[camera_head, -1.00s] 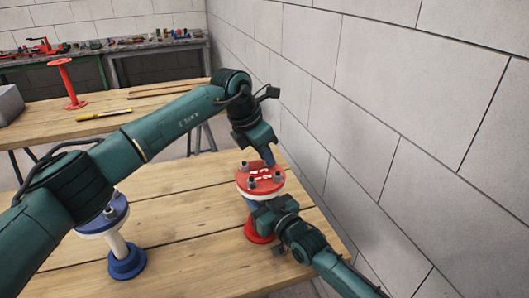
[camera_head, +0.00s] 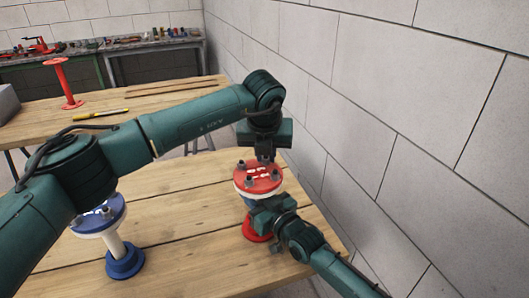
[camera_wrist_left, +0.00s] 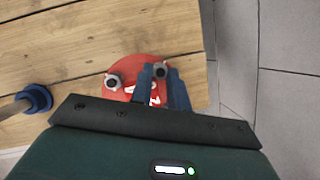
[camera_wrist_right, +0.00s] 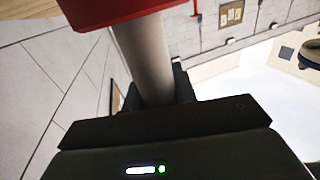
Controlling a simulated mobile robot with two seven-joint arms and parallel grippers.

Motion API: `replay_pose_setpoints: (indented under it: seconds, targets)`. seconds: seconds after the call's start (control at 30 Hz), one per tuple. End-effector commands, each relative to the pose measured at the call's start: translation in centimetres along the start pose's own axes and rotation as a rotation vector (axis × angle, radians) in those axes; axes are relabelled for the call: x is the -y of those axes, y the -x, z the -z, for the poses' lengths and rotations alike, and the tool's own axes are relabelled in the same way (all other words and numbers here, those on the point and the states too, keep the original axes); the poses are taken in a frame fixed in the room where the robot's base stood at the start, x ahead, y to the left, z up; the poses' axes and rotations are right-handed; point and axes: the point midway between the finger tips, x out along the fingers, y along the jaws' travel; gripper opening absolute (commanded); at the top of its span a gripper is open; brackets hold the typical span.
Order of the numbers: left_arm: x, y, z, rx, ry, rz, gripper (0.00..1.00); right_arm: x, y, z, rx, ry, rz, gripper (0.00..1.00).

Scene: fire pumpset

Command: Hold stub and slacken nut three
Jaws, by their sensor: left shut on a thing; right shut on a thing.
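The red-flanged stub (camera_head: 252,187) stands upright on the right of the near table, with grey nuts on its top. My left gripper (camera_head: 264,158) comes down from above at the flange's far right edge. In the left wrist view its blue fingers (camera_wrist_left: 162,86) are shut on a grey nut (camera_wrist_left: 160,71); another nut (camera_wrist_left: 113,81) is free at the left. White marks on the flange (camera_wrist_left: 133,64) are partly hidden by a finger and not readable. My right gripper (camera_head: 256,208) is shut on the stub's pale pipe (camera_wrist_right: 146,55), below the flange.
A blue-flanged stub (camera_head: 124,262) stands at the left of the near table (camera_head: 190,235), partly behind my left arm. A block wall (camera_head: 400,120) runs close on the right. A yellow-handled tool (camera_head: 100,114) and a red stub (camera_head: 63,82) are on the farther table.

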Motion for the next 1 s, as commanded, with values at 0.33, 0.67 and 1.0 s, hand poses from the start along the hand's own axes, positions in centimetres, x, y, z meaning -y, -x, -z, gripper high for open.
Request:
replay_pose_setpoints:
  seconds: [0.33,0.67,1.0]
  targets:
    - [0.38,0.09,-0.18,0.003,0.307,-0.128,0.00,-0.03,0.05,-0.17,0.004,-0.001,-0.001,0.00]
    - [0.70,0.02,-0.30,0.002,0.592,-0.244,0.00,-0.03,0.05,-0.17,0.004,-0.001,-0.001,0.00]
    - [0.84,-0.09,-0.46,0.002,0.812,-0.335,0.00,-0.02,0.05,-0.17,0.004,-0.001,-0.001,0.00]
